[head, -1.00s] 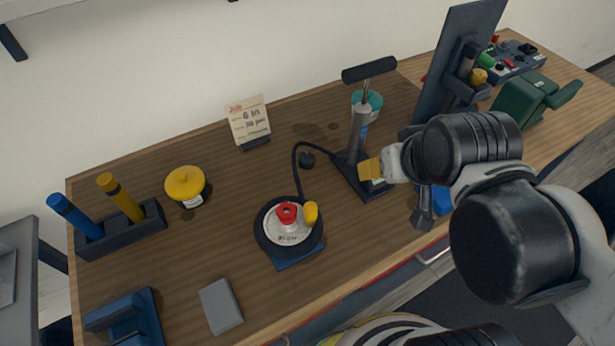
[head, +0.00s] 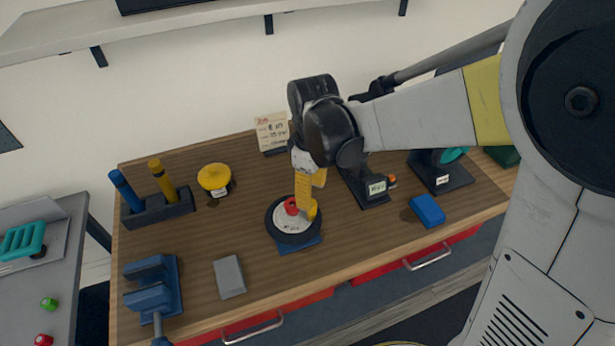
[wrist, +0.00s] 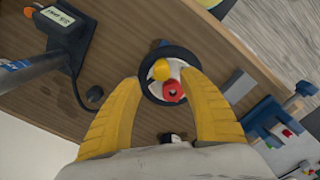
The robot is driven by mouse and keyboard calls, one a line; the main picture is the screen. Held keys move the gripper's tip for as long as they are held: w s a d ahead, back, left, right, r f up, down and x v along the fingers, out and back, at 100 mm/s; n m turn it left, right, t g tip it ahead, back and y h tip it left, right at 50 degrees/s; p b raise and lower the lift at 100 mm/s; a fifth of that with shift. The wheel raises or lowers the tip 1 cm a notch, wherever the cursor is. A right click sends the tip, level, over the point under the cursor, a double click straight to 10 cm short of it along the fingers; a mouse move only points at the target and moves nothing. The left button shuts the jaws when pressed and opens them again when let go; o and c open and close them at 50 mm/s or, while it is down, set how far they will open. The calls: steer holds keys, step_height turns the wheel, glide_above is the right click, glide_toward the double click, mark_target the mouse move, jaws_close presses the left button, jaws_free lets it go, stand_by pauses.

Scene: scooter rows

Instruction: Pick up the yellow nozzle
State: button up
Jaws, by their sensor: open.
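The yellow nozzle (head: 312,210) is a small rounded piece on a round stand with a black rim (head: 272,224) and a pale face. It is beside a red knob (head: 291,206). In the wrist view the nozzle (wrist: 160,69) shows between my two yellow fingers, with the red knob (wrist: 173,91) close by. My gripper (wrist: 161,78) is open and empty, its fingers on either side of the stand. In the head view my gripper (head: 309,192) points down over the stand and partly covers it. Whether a finger touches the nozzle is unclear.
A grey block (head: 229,277), a blue vise (head: 151,285), a yellow-topped pot (head: 214,178) and a pen holder (head: 160,211) stand to the left. A pump base (head: 376,190) and a blue block (head: 427,211) are to the right. A card (head: 272,132) stands behind.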

mark_target(311, 213)
step_height(311, 213, down, 3)
steer(key=shift+w+r, duration=0.1)
steer(key=f, duration=0.1)
steer(key=f+b, duration=0.1)
steer(key=f, duration=0.1)
steer(key=f+b, duration=0.1)
steer(key=f, duration=0.1)
steer(key=shift+s+f, duration=0.2)
steer(key=shift+s, duration=0.05)
jaws_close()
